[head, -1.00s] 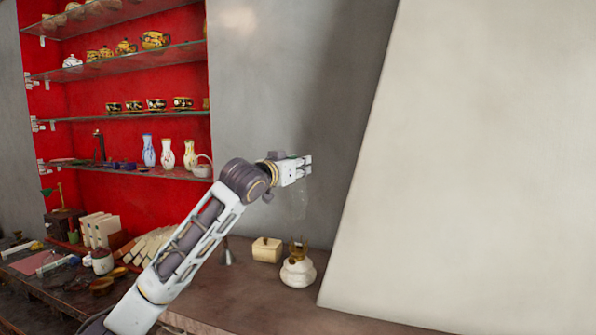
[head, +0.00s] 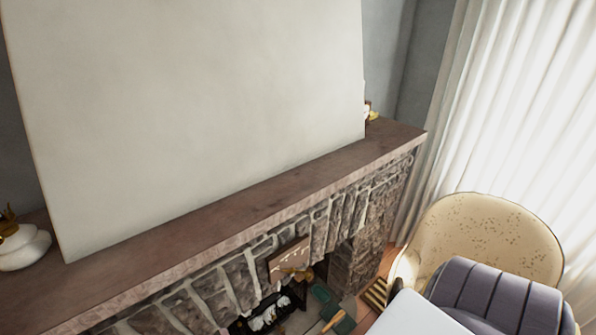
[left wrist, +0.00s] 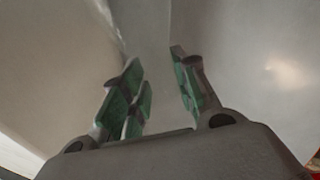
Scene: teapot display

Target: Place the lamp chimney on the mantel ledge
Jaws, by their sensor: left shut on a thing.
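My left gripper (left wrist: 157,64) shows only in the left wrist view, its green-padded fingers shut on the lamp chimney (left wrist: 149,45). The chimney is clear glass and so faint that its outline is hard to make out. The mantel ledge (head: 215,228) is a long brown slab running across the head view above a stone fireplace; the bare front strip is visible. My left gripper and the chimney are outside the head view. My right gripper is not in view.
A large pale panel (head: 190,110) rises from the ledge. A white rounded pot (head: 24,248) stands at the ledge's left, and a small yellow-and-white object (head: 369,112) near its right end. A cream armchair (head: 490,235) and white curtains (head: 510,90) are at right.

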